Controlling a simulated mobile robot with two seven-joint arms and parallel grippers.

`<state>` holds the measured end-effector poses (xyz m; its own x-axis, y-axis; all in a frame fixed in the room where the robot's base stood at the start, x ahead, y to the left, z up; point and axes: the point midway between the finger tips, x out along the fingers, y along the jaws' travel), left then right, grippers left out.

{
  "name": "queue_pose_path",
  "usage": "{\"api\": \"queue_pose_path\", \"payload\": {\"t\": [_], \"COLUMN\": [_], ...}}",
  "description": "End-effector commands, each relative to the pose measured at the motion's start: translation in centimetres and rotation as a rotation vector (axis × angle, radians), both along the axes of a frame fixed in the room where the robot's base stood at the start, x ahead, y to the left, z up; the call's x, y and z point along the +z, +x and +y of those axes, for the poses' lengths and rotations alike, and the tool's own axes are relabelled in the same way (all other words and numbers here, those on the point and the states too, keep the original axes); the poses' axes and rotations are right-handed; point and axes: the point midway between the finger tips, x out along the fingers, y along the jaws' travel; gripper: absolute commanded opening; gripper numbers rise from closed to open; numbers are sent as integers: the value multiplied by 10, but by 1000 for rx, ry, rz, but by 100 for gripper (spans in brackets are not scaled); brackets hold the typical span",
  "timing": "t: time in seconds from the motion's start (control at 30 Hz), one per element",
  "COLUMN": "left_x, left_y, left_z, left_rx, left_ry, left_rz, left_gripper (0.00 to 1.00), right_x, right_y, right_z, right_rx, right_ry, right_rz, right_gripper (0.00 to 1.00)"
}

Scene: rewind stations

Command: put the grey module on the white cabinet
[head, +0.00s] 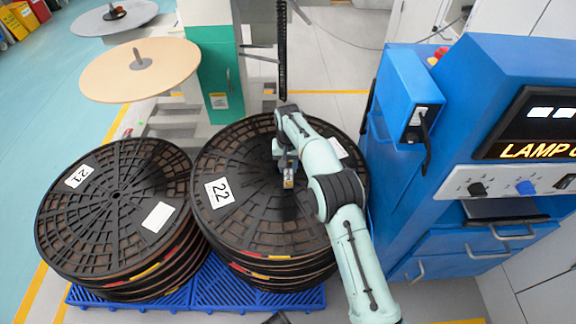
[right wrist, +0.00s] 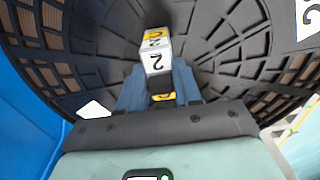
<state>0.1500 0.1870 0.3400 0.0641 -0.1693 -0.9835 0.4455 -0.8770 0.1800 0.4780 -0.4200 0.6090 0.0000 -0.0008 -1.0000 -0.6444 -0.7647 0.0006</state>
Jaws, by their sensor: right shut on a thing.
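The grey module (right wrist: 155,62) is a small block with a figure 2 on its pale face and yellow on its top. My right gripper (right wrist: 160,84) is shut on it, with a blue-grey finger on each side. In the head view the module (head: 288,179) is small and partly covered by my right gripper (head: 286,165), over the top of the reel stack marked 22 (head: 240,215). I cannot tell whether it touches the reel. White cabinet fronts (head: 510,16) show at the top right, cut by the frame edge. My left gripper is not in view.
Another reel stack, marked 21 (head: 105,225), stands at left on the blue pallet (head: 260,298). A blue console (head: 470,120) with a lit display stands close on the right. A green cabinet (head: 212,62) and a tan disc (head: 150,75) stand behind.

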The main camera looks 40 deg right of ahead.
Motion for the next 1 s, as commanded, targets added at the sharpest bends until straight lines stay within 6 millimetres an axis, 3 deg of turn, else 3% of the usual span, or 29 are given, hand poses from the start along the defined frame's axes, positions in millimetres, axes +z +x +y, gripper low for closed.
{"api": "queue_pose_path", "payload": {"t": [0.17, 0.2, 0.27, 0.3, 0.67, 0.77, 1.0], "left_x": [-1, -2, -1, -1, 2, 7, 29], "left_y": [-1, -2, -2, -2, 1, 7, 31], "left_z": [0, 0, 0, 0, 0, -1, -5], "left_rx": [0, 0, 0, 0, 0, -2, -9], "left_ry": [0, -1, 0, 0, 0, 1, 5], "left_rz": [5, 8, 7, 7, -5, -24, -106], "left_gripper": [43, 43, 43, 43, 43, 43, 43], "right_x": [-2, -3, -3, -3, 4, 18, 72], "right_y": [0, 0, 0, 0, 0, 1, 1], "right_z": [0, 0, 0, 0, 0, 0, 0], "right_rx": [0, 0, 0, 0, 0, 0, 0], "right_ry": [0, 0, 0, 0, 0, -1, -1], "right_rz": [0, 0, 0, 0, -1, -3, -4], "right_gripper": [0, 36, 56, 59, 59, 59, 59]}}
